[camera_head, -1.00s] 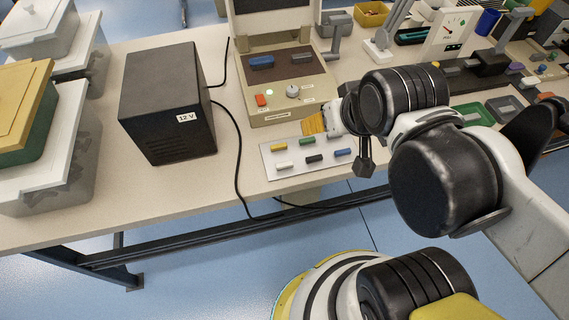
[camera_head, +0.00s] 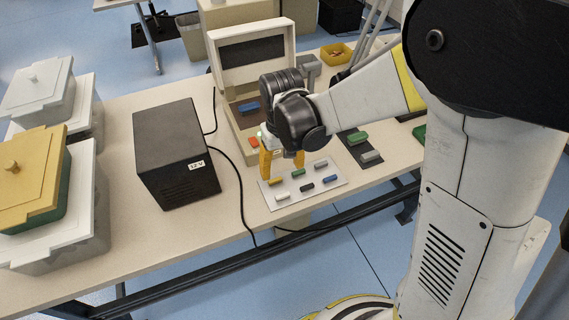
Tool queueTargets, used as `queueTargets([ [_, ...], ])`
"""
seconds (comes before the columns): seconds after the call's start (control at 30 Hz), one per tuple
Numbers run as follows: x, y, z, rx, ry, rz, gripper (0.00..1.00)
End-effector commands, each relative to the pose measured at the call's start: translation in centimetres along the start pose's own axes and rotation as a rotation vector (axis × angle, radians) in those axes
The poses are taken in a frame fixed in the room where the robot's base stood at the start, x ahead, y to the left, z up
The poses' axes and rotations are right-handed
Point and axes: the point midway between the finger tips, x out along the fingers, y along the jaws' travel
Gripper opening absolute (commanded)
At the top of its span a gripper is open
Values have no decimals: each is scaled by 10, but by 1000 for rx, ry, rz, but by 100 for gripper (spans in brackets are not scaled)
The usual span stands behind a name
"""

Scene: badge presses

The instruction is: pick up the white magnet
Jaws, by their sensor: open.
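The white magnet (camera_head: 282,197) lies at the front left of a pale magnet board (camera_head: 342,180) on the table. Beside it on the board are a yellow magnet (camera_head: 276,182), a green magnet (camera_head: 298,173), a black magnet (camera_head: 307,187), a blue magnet (camera_head: 330,179) and a grey magnet (camera_head: 320,165). My gripper (camera_head: 282,164) points down with its yellow fingers spread and nothing between them. It is over the back part of the board, behind the white magnet and apart from it.
A black 12 V box (camera_head: 178,155) stands left of the board, with a cable (camera_head: 238,180) running between them. An open-lidded device (camera_head: 232,125) stands behind my gripper. Lidded bins (camera_head: 50,240) fill the far left. Bare tabletop (camera_head: 215,225) lies in front of the 12 V box.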

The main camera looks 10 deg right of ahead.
Motion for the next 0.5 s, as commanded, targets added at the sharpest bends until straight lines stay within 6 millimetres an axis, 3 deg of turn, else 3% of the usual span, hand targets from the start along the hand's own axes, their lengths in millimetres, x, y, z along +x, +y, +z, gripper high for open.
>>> queueTargets([
  [0.3, 48, -3, -1, -6, -13, 0, 66],
  [0.5, 63, -3, 0, -6, -12, 0, 66],
])
